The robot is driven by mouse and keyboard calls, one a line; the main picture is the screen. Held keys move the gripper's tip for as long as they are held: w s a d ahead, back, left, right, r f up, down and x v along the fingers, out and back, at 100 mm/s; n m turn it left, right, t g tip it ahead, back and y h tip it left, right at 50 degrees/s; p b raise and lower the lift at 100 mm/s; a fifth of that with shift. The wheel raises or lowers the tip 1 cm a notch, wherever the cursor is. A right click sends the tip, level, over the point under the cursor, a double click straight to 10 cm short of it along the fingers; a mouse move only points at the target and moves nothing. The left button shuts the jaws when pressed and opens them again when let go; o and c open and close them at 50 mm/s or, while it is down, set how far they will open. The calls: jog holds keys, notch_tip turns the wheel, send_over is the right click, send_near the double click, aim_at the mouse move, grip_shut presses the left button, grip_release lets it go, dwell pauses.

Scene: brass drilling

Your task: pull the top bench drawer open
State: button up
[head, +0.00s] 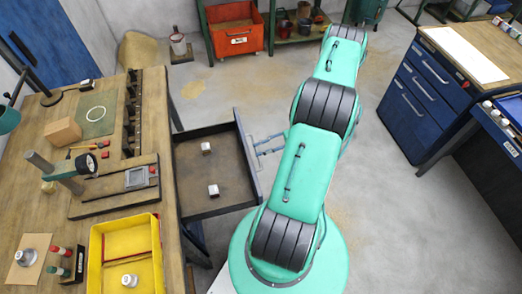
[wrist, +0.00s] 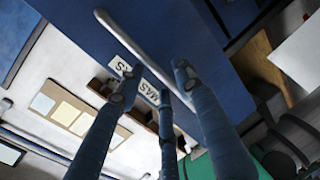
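The top bench drawer (head: 205,203) stands pulled out from the right side of the wooden workbench (head: 35,190) in the head view. Two small white pieces (head: 206,148) (head: 213,190) lie inside it. My gripper (head: 268,145) is just right of the drawer's blue-grey front (head: 248,160). In the wrist view my gripper (wrist: 158,82) has its fingers spread, with nothing seen held between them. A pale bar handle (wrist: 140,45) on a blue face lies just beyond the fingertips. They partly hide a white lettered label (wrist: 122,67). I cannot tell whether they touch the handle.
A yellow tray (head: 97,266), a drill stand (head: 66,174) and a wooden block (head: 63,131) are on the bench. An orange crate (head: 237,40) stands at the back. A blue drawer cabinet (head: 410,108) stands at right. Grey floor between bench and cabinet is mostly clear around my arm.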

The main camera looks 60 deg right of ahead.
jog(key=shift+d, duration=0.1)
jog(key=v, duration=1.2)
dwell(0.9)
